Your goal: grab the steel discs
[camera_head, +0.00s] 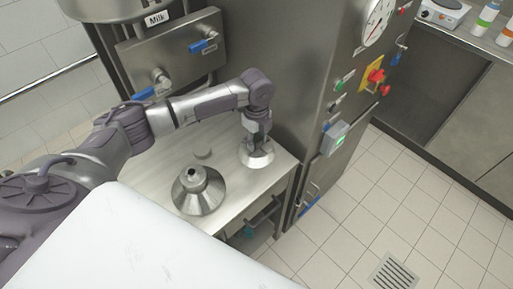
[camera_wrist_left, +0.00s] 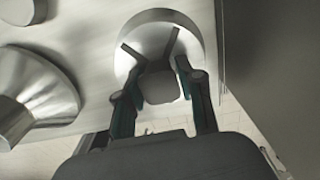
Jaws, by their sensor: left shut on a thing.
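A round, pale steel piece, which I take for the steel discs (camera_head: 257,158), stands near the right end of the steel worktop. My left gripper (camera_head: 256,143) comes down over it from above and is shut on its middle part. In the left wrist view the fingers of the gripper (camera_wrist_left: 150,52) reach over the round steel discs (camera_wrist_left: 192,22), whose rim shows around them. The exact contact is partly hidden by the fingers. I cannot tell whether the piece touches the worktop. My right gripper is not in view.
A steel funnel-shaped cone (camera_head: 198,191) stands on the worktop (camera_head: 232,186) left of the gripper; it also shows in the left wrist view (camera_wrist_left: 45,88). A small flat disc (camera_head: 203,153) lies behind it. A tall steel cabinet (camera_head: 310,85) rises close on the right.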

